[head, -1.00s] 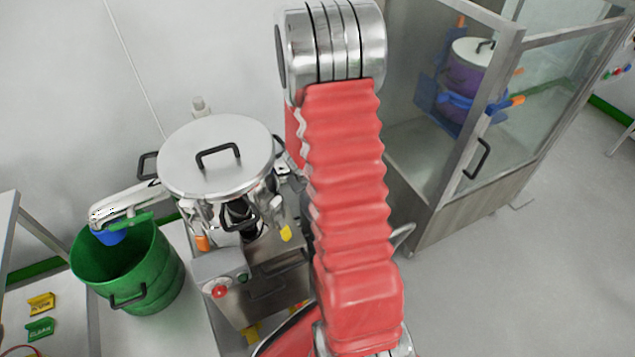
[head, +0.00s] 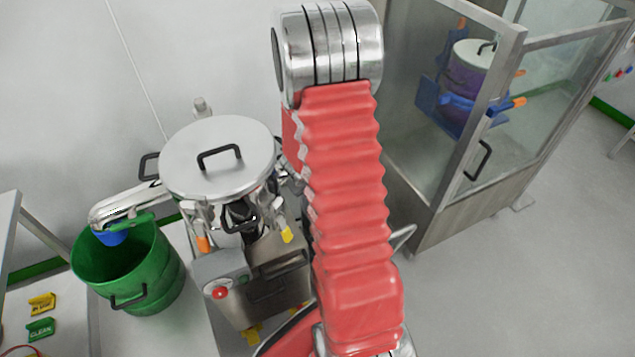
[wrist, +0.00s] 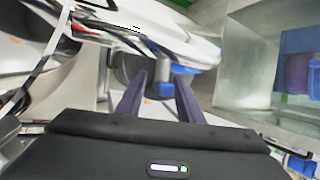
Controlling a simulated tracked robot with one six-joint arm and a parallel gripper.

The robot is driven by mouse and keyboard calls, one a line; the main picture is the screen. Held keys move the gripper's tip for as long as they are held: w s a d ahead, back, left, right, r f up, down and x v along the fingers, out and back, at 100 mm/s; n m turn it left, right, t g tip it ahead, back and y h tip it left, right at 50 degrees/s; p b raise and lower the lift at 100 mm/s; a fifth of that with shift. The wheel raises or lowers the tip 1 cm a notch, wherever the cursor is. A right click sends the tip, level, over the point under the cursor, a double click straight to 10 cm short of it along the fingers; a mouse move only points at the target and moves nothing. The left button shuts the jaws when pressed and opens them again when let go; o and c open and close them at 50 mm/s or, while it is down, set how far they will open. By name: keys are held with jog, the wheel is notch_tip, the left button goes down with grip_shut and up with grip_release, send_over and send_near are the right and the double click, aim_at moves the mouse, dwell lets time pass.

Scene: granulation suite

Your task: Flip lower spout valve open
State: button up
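The steel vessel with a round lid (head: 217,158) stands on a metal machine cabinet. Its side spout (head: 128,203) reaches left over a green bin (head: 160,290); a green lever (head: 150,218) and a blue part (head: 110,235) show at the spout. A yellow-tipped lever (head: 287,234) and an orange-tipped one (head: 203,243) sit below the lid. In the wrist view my gripper (wrist: 161,85) has its two dark fingers apart, with a blue part (wrist: 160,90) showing between or behind them. I cannot tell whether they touch it, or which lever is the lower spout valve. The gripper is not clearly visible in the head view.
A control box with a red button (head: 219,293) sits at the cabinet's front. A glass-walled steel booth (head: 450,200) on the right holds a purple drum (head: 465,75). Small yellow (head: 42,302) and green (head: 40,328) signs lie lower left. Floor at right is clear.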

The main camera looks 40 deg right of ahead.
jog(key=shift+r, duration=0.1)
jog(key=v, duration=1.3)
jog(key=shift+a+r, duration=0.2)
jog(key=shift+a, duration=0.05)
jog(key=shift+s, duration=0.1)
jog(key=shift+c, duration=0.3)
